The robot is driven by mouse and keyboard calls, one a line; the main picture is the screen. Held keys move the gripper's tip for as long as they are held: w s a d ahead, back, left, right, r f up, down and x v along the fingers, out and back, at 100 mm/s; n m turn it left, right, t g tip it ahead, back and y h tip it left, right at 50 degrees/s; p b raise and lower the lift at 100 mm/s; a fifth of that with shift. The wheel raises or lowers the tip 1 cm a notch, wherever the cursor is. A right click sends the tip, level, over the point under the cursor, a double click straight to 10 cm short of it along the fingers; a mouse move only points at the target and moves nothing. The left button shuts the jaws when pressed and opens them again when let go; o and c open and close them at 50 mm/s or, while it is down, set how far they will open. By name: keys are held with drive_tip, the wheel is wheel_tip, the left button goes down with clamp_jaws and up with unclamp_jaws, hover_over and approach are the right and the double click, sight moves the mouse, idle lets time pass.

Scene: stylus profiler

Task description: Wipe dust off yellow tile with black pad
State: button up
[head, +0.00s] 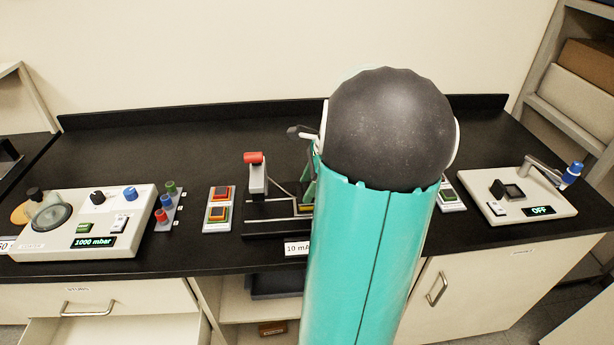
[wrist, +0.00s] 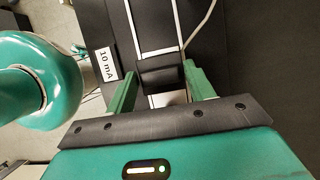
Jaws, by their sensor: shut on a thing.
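In the wrist view my gripper (wrist: 159,70) has its two green fingers on either side of the black pad (wrist: 161,75) and is shut on it. The pad is over the pale rails of a black stage. In the head view my arm hides most of the gripper and all of the pad. A small yellow patch (head: 304,208) shows on the stage beside my arm, probably the yellow tile. I cannot see dust on it, nor tell whether the pad touches it. In the wrist view the tile is not clearly visible.
A vacuum unit (head: 88,245) is further left; a device reading OFF (head: 540,211) is at right. The bench behind is clear.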

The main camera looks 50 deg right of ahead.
drive_tip(key=shift+s+d+f, duration=0.1)
drive_tip(key=shift+s+f, duration=0.05)
drive_tip(key=shift+s, duration=0.1)
drive_tip(key=shift+w+f, duration=0.15)
drive_tip(key=shift+w, duration=0.1)
drive_tip(key=shift+s+f, duration=0.1)
drive_tip(key=shift+f, duration=0.45)
drive_tip(key=shift+w+d, duration=0.1)
drive_tip(key=shift+w, duration=0.1)
drive_tip(key=shift+w+d, duration=0.25)
drive_tip(key=shift+d, duration=0.1)
drive_tip(key=shift+a, duration=0.1)
idle(0.4)
drive_tip(key=shift+s+a, duration=0.8)
drive_tip(key=shift+a, duration=0.05)
